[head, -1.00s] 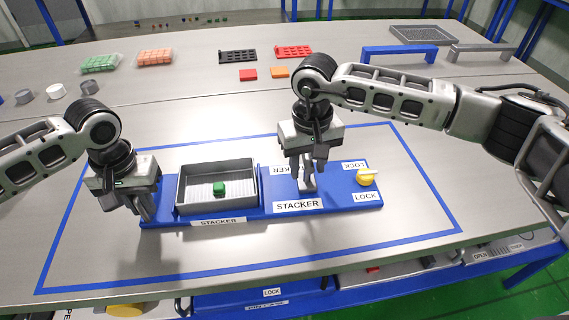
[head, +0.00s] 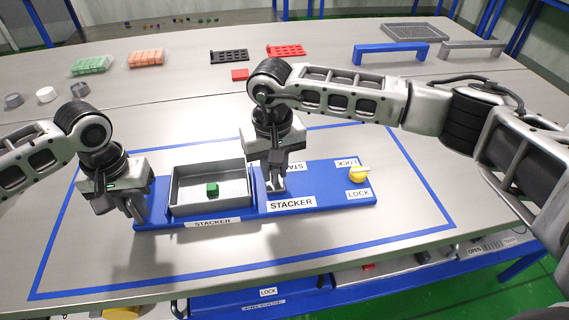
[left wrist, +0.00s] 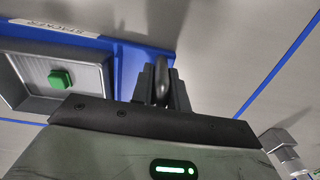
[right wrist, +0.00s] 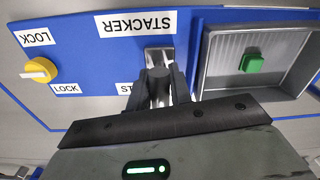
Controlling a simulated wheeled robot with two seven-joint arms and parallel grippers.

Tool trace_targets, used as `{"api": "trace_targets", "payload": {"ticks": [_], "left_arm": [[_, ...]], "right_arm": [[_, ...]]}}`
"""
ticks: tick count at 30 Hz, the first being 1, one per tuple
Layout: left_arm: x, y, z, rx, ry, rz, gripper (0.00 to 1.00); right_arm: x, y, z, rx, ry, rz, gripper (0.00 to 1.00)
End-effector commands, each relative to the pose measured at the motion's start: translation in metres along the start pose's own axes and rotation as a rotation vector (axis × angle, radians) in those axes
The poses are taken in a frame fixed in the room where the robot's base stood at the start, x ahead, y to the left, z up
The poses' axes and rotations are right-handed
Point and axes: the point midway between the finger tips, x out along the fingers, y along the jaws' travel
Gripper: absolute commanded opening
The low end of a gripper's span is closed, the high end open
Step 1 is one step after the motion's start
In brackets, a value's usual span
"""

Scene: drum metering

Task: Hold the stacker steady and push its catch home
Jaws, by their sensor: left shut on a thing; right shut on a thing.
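The stacker is a long blue base (head: 322,178) with a grey tray (head: 180,208) on its left part and a yellow knob (head: 357,174) between LOCK labels at its right. A green cube (head: 212,189) lies in the tray. My left gripper (head: 138,217) is shut on a dark rounded grip at the base's left end; the grip shows in the left wrist view (left wrist: 162,80). My right gripper (head: 275,187) is shut on the grey metal catch, just right of the tray. The catch shows in the right wrist view (right wrist: 158,56), its lower part hidden by the fingers.
A blue tape outline (head: 420,234) surrounds the stacker on the steel table, with bare surface inside it. Green (head: 91,65) and orange (head: 146,58) block sets, black (head: 229,56) and red (head: 286,51) racks, and blue (head: 391,52) and grey (head: 460,47) handles stand far behind.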

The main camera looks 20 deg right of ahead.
Motion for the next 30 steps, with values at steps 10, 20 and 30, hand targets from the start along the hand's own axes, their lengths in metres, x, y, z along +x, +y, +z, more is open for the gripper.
{"api": "trace_targets", "payload": {"ticks": [10, 20, 30], "left_arm": [[-0.001, 0.003, 0.0, 0.006, 0.002, 0.004, 0.0], [-0.001, 0.003, 0.0, 0.006, 0.002, 0.005, 0.0], [-0.001, 0.002, 0.0, 0.005, 0.002, 0.005, 0.0]], "right_arm": [[-0.001, -0.014, 0.0, -0.016, 0.001, -0.009, 0.0], [-0.001, -0.012, -0.001, -0.009, 0.0, -0.005, 0.4], [-0.037, -0.011, -0.002, -0.009, 0.007, -0.006, 0.4]]}}
